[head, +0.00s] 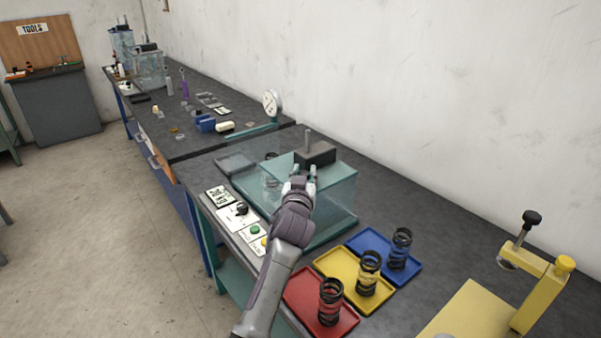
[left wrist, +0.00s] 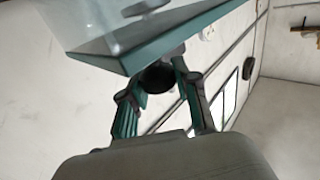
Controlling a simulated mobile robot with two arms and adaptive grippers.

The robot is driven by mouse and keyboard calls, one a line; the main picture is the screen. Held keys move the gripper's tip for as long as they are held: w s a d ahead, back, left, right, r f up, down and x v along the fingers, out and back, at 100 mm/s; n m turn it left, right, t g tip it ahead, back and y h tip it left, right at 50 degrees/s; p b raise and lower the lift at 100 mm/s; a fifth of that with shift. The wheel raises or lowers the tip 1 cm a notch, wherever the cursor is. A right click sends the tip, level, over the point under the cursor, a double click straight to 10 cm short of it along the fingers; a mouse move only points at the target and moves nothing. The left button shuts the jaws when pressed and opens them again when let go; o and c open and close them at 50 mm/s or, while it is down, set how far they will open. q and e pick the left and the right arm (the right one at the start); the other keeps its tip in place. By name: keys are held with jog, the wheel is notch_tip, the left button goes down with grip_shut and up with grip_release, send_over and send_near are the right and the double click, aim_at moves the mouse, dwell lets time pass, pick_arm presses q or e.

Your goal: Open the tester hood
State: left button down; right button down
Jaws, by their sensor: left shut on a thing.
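The tester hood (head: 338,198) is a clear teal-tinted box on the bench, in the middle of the head view. A dark block with an upright rod (head: 316,153) shows at its back. My left gripper (head: 300,182) is at the hood's near side. In the left wrist view my left gripper (left wrist: 158,80) is shut on a dark round knob (left wrist: 158,77) just below the hood's teal edge (left wrist: 150,45). In the head view the gripper hides the knob. I cannot tell whether the hood is lifted. My right gripper is not in view.
A control panel with a green button (head: 254,229) lies left of my arm. Red (head: 308,292), yellow (head: 344,268) and blue (head: 372,245) trays with dark springs stand close to the right. A yellow press (head: 535,298) stands at lower right. A dial gauge (head: 270,103) stands behind.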

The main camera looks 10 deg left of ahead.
pick_arm(q)
jog(key=shift+s+d, duration=0.1)
jog(key=shift+d, duration=0.05)
jog(key=c, duration=0.8)
grip_release()
jog(key=s, duration=0.7)
jog(key=shift+s+d, duration=0.2)
jog(key=shift+d, duration=0.2)
jog(key=shift+f, duration=0.1)
